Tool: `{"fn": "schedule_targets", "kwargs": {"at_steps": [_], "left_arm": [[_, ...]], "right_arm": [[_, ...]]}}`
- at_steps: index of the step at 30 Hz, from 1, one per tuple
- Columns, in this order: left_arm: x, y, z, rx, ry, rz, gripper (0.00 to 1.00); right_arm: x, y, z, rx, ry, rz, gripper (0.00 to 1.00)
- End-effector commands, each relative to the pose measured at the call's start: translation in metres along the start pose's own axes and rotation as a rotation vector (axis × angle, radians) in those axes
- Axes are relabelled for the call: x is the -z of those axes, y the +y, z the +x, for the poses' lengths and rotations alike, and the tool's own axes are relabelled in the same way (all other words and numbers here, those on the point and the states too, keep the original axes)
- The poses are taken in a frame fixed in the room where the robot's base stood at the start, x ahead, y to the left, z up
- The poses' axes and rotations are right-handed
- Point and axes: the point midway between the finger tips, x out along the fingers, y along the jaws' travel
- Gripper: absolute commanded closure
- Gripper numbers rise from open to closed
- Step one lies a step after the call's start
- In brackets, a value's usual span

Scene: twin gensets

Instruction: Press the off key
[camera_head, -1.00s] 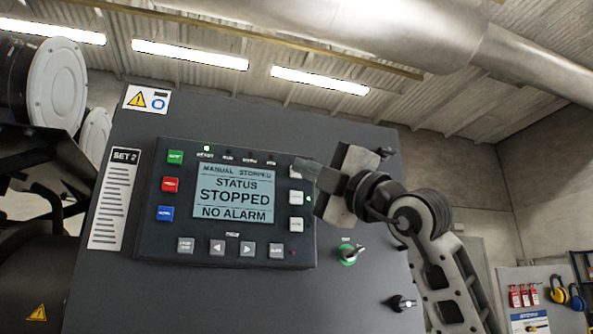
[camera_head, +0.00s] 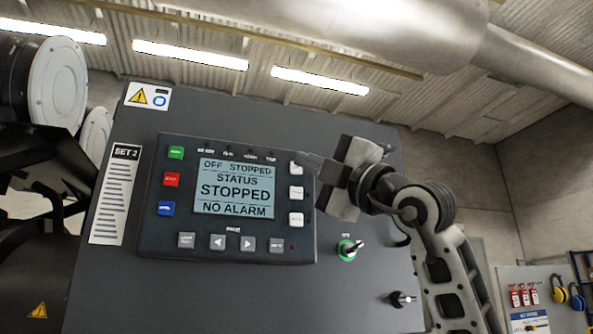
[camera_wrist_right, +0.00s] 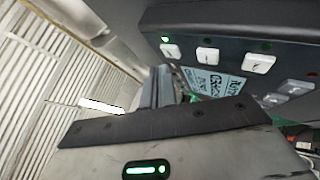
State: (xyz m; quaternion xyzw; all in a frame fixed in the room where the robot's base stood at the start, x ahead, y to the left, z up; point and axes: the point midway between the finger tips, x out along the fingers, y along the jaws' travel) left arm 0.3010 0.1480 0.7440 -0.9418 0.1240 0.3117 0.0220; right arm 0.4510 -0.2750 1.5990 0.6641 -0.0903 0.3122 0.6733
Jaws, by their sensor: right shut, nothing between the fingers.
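The control panel (camera_head: 150,225) carries a display (camera_head: 234,188) that reads "OFF STOPPED", "STATUS STOPPED", "NO ALARM". Several white keys stand right of the display; their labels are too small to read. The top white key (camera_head: 295,168) is beside my right fingertips. My right gripper (camera_head: 306,159) is shut and empty, its tips just above and right of that key. In the right wrist view the shut fingers (camera_wrist_right: 164,82) end near an end key (camera_wrist_right: 172,51) with a lit green lamp beside it. A small gap seems to show there. My left gripper is not in view.
A green-ringed switch (camera_head: 348,250) and a black knob (camera_head: 401,299) sit on the grey cabinet (camera_head: 215,295) at lower right of the panel. Green, red and blue keys line the panel's left side. A large pipe (camera_head: 420,30) runs overhead.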

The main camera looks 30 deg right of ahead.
Motion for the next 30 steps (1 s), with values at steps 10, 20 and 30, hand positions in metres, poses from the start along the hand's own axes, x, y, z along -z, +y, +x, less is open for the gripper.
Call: {"fn": "schedule_targets", "kwargs": {"at_steps": [10,20,30], "left_arm": [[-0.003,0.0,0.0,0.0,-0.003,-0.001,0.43],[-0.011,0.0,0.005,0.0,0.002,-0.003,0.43],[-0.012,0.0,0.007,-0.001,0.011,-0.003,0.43]], "right_arm": [[0.002,0.002,-0.002,-0.001,0.0,0.0,1.0],[0.017,0.016,-0.025,-0.002,0.002,0.0,1.0],[0.031,0.03,-0.043,-0.001,0.001,0.001,1.0]]}}
